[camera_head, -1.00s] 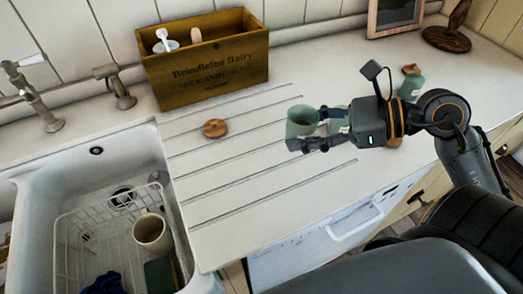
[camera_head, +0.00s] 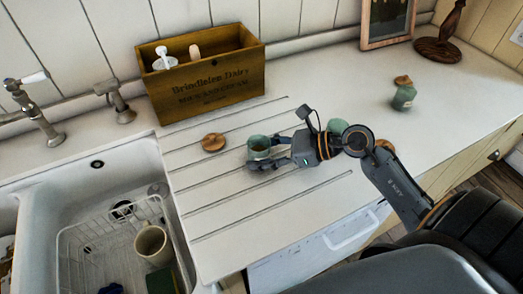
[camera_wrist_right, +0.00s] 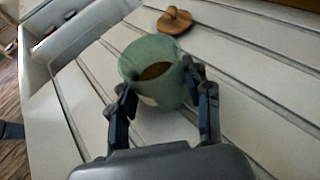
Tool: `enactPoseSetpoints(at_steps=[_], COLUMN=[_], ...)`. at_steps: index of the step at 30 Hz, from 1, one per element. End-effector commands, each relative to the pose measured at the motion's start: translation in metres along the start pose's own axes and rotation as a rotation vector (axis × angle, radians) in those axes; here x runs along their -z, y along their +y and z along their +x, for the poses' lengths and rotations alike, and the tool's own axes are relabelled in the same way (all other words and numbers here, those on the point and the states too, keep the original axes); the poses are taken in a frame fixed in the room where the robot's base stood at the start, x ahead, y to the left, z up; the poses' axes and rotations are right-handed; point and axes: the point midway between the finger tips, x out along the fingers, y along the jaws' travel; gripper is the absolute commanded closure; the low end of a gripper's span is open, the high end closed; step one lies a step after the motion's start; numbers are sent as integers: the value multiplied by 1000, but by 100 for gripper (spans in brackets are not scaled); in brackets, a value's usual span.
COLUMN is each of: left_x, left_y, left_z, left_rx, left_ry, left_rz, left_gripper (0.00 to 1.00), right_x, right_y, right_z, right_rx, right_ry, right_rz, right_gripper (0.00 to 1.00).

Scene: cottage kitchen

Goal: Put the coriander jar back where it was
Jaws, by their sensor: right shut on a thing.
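A green open jar (camera_head: 259,146) with brown contents is held over the grooved drainboard. It also shows in the right wrist view (camera_wrist_right: 154,75), close and tilted in the picture; its label cannot be read, so I cannot tell if it is the coriander jar. My right gripper (camera_head: 267,158) is shut on it, with a finger on each side in the wrist view (camera_wrist_right: 158,92). A round wooden lid with a knob (camera_head: 213,143) lies on the drainboard just left of the jar, and also shows in the wrist view (camera_wrist_right: 174,20). My left gripper is not in view.
A wooden crate (camera_head: 205,88) stands behind the drainboard. The sink (camera_head: 40,190) with a wire rack and mug (camera_head: 152,245) is at left. A lidded green jar (camera_head: 404,97) stands at right; another green object (camera_head: 338,126) is partly hidden behind my arm.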

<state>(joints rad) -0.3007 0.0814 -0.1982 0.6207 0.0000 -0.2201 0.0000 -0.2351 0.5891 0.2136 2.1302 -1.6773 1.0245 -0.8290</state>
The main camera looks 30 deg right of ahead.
Motion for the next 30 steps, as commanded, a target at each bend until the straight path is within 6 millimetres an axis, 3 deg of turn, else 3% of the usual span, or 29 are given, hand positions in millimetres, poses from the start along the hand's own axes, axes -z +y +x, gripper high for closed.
enactPoseSetpoints(at_steps=[12, 13, 15, 16, 26, 30], left_x=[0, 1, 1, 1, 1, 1], left_y=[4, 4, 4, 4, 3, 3], left_z=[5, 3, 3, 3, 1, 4], left_rx=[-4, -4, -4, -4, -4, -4], left_ry=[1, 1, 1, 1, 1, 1], left_rz=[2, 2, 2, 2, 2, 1], left_gripper=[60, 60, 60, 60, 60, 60], right_x=[7, 5, 5, 5, 3, 5], right_y=[0, 0, 0, 0, 0, 0], right_z=[3, 2, 2, 2, 1, -9], right_rx=[0, 0, 0, 0, 0, 2], right_ry=[0, 0, 0, 0, -1, 3], right_rz=[-2, -2, -1, -1, -1, -1], right_gripper=[85, 45, 31, 28, 28, 28])
